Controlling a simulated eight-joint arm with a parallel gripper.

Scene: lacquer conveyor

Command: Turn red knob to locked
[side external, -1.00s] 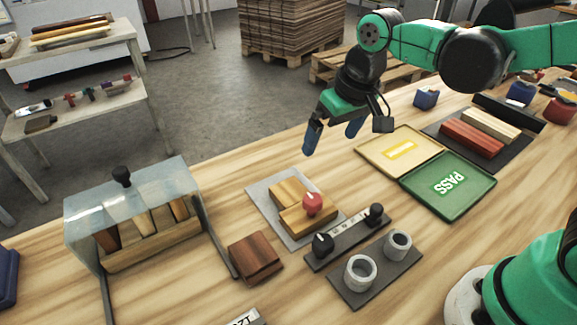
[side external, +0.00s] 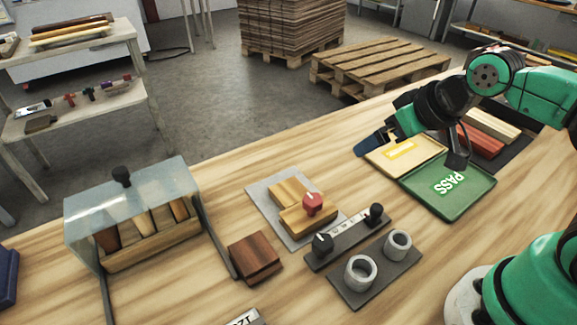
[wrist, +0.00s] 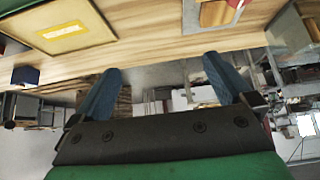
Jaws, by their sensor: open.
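The red knob (side external: 312,203) sits on a wooden block fixture (side external: 292,194) on a grey plate, in the middle of the table in the side view. My gripper (side external: 368,146) is well to the right of and behind the knob, above the yellow tray, with its blue fingers pointing left. In the wrist view my gripper (wrist: 160,85) has its two blue fingers spread wide with nothing between them. The knob's marked positions are too small to read. In the wrist view a red part (wrist: 236,4) shows at the top edge, possibly the knob.
A black-knobbed slide fixture (side external: 345,240) and a plate with two grey cups (side external: 375,270) stand in front of the knob. A dark wooden block (side external: 256,257) and a clear-covered rack (side external: 135,205) are left. Yellow (side external: 378,166) and green PASS (side external: 440,205) trays lie right.

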